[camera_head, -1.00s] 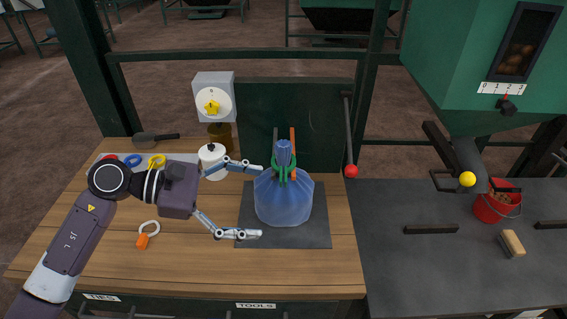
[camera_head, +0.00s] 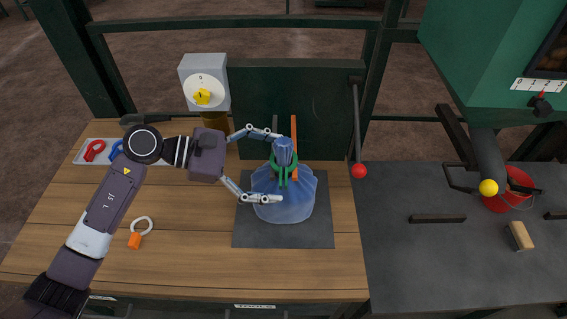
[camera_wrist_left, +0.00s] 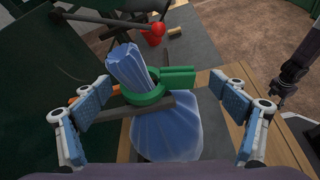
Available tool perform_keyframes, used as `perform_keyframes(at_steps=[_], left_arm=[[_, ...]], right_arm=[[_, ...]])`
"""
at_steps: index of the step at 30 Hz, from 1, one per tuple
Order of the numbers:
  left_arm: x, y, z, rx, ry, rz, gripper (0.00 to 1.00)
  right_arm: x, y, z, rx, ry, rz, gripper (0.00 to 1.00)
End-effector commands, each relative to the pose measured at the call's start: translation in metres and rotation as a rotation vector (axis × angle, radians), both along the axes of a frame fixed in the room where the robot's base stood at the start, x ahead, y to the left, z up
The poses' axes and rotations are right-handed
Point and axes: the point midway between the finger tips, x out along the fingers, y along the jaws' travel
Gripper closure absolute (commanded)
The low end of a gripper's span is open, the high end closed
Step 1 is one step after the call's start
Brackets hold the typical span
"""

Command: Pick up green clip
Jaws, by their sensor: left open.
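A blue translucent bag (camera_head: 285,199) stands on a dark mat (camera_head: 310,230) on the wooden bench, its gathered neck pointing up. The green clip (camera_head: 284,168) is around the bag's neck; in the left wrist view the clip (camera_wrist_left: 145,94) shows as a ring with two handles reaching right. My left gripper (camera_head: 278,167) is open, its fingers reaching from the left toward the neck and clip. In the left wrist view the fingers (camera_wrist_left: 165,108) stand on either side of the bag and clip, apart from the clip.
A lever with a red ball (camera_head: 359,171) is to the right. A white ring with an orange tab (camera_head: 139,232) lies at the left. A grey counter (camera_head: 430,260) adjoins the bench.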

Motion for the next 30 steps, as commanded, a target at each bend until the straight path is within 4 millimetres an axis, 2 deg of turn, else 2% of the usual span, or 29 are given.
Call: perform_keyframes(at_steps=[1, 6, 14, 24, 30], left_arm=[[0.001, -0.009, 0.004, -0.005, 0.003, 0.000, 0.10], [0.004, -0.026, -0.007, -0.002, 0.003, 0.001, 0.10], [0.004, -0.028, -0.011, 0.000, 0.001, 0.000, 0.10], [0.004, -0.028, -0.010, 0.000, 0.000, 0.001, 0.45], [0.004, -0.028, -0.010, 0.000, 0.000, 0.001, 0.45]], right_arm=[[-0.002, 0.000, 0.011, -0.001, 0.003, 0.000, 0.60], [0.004, 0.000, 0.017, 0.000, -0.005, 0.000, 0.60], [0.022, 0.000, 0.017, 0.002, -0.031, 0.001, 0.60], [0.018, -0.001, 0.017, 0.000, -0.025, 0.001, 0.60], [0.012, -0.002, 0.016, -0.001, -0.018, 0.002, 0.60]])
